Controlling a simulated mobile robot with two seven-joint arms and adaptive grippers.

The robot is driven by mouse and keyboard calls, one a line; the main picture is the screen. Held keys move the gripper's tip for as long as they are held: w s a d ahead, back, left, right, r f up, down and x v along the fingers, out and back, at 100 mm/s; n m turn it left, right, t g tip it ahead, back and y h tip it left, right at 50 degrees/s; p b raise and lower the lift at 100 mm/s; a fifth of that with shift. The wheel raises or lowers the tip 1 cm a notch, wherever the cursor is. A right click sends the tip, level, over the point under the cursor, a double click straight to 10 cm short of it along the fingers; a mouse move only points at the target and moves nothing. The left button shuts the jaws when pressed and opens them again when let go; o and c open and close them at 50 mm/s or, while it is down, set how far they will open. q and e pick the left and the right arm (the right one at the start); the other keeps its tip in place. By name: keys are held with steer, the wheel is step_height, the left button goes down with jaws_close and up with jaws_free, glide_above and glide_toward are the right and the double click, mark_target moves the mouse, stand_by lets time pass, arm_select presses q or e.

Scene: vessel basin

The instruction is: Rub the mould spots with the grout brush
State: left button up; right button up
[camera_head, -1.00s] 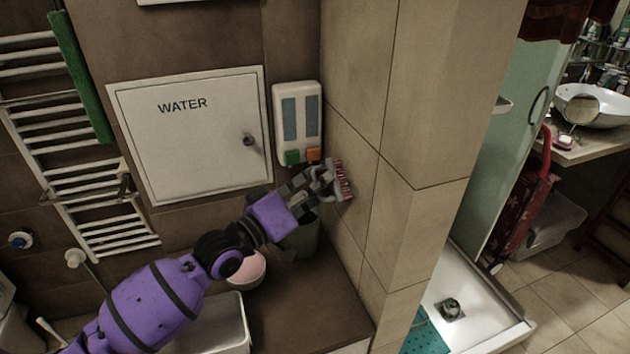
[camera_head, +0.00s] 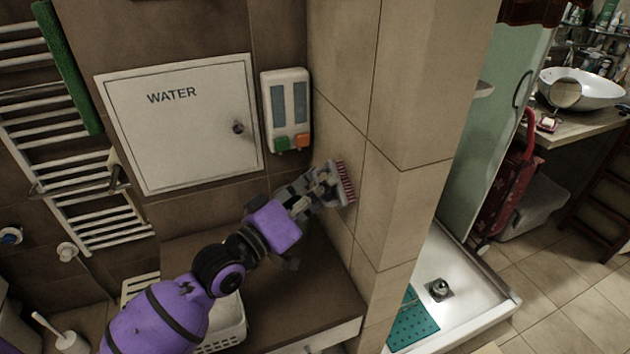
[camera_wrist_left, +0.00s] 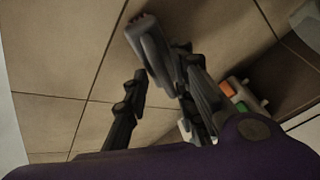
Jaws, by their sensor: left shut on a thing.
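The grout brush (camera_head: 346,182) has a grey body and pinkish-red bristles. My left gripper (camera_head: 322,188) is shut on it in the head view. The bristles face the beige tiled side wall (camera_head: 334,130) and are at or very near it; I cannot tell whether they touch. In the left wrist view the grey brush body (camera_wrist_left: 150,48) shows by the gripper's dark fingers (camera_wrist_left: 160,90), with tiles behind it. I cannot make out any mould spots on the tiles. My right gripper is not in view.
A soap dispenser (camera_head: 287,110) and a white WATER hatch (camera_head: 182,125) are on the back wall. A towel rail (camera_head: 80,180) stands left. Below my arm is a brown ledge (camera_head: 290,300) with a white basket (camera_head: 232,325). The column corner (camera_head: 400,172) juts out right of the brush.

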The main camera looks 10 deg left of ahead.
arm_select(q)
steer(key=w+a+b, duration=0.2)
steer(key=w+a, duration=0.2)
steer(key=w, duration=0.2)
steer(key=shift+w, duration=0.2)
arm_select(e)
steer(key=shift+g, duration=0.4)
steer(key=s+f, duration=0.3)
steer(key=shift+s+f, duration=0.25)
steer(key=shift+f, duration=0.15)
arm_select(q)
steer(key=shift+a, duration=0.1)
steer(key=shift+s+a, duration=0.55)
steer(key=shift+a, duration=0.25)
steer(key=shift+s+a, duration=0.55)
steer(key=shift+a, duration=0.3)
steer(key=shift+s+a, duration=0.55)
steer(key=shift+a, duration=0.25)
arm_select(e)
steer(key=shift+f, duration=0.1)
arm_select(q)
steer(key=shift+s+a, duration=0.45)
steer(key=shift+a, duration=0.15)
steer(key=shift+s+a, duration=0.4)
steer(key=shift+a, duration=0.2)
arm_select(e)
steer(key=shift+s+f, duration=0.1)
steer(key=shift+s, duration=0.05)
